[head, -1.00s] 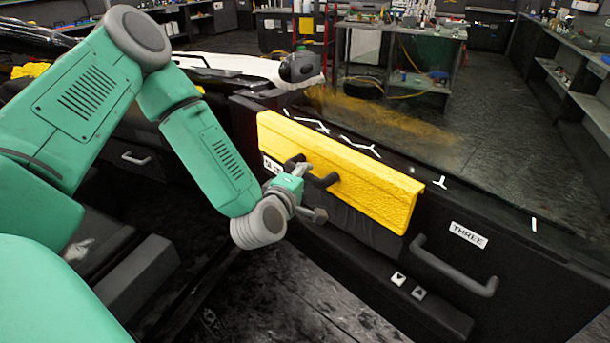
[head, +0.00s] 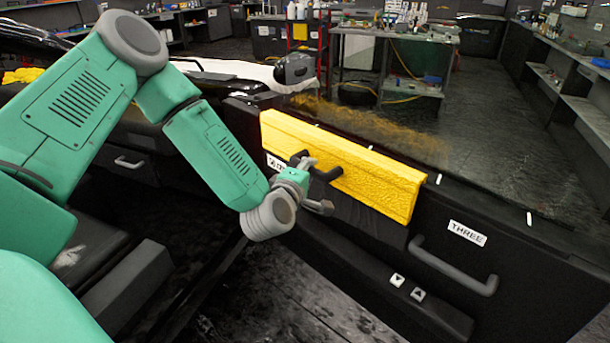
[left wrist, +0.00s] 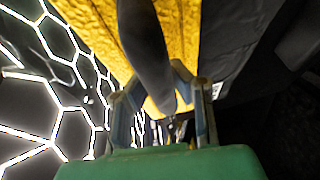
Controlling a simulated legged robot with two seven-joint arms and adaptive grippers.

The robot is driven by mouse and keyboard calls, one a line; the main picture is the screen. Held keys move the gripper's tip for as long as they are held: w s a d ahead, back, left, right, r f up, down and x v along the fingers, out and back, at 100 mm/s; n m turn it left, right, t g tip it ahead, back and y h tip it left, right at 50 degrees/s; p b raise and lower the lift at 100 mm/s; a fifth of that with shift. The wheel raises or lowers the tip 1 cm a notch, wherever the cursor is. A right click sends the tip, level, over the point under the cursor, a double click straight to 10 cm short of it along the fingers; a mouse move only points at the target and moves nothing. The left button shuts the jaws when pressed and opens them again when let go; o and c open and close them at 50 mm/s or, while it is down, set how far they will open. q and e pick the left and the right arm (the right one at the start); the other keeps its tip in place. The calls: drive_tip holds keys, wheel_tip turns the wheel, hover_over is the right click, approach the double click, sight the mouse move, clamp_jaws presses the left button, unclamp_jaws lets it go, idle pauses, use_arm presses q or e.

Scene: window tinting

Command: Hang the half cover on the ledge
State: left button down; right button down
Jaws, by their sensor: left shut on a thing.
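The half cover is a long yellow textured panel (head: 375,183) with a dark handle on its face. It lies along the top of the black door panel, its long upper edge close to the ledge (head: 480,205). I cannot tell whether its lip sits over the ledge. My left gripper (head: 309,178) is shut on the dark handle (head: 328,172) at the cover's near face. In the left wrist view the fingers (left wrist: 168,98) close around the dark handle bar (left wrist: 147,50), with the yellow cover (left wrist: 92,28) behind it. My right gripper is not in view.
The door carries a label reading THREE (head: 467,233), a grey pull handle (head: 452,267) and two small arrow buttons (head: 408,287). A dark mirror (head: 294,69) stands beyond the cover. Workbenches (head: 393,32) and shelves line the back and right.

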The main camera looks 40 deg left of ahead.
use_arm(q)
drive_tip(key=w+f+b, duration=0.3)
drive_tip(key=shift+w, duration=0.1)
idle(0.6)
drive_tip(key=c, duration=1.6)
unclamp_jaws()
drive_tip(key=shift+o, duration=0.9)
drive_tip(key=shift+d+r, duration=0.1)
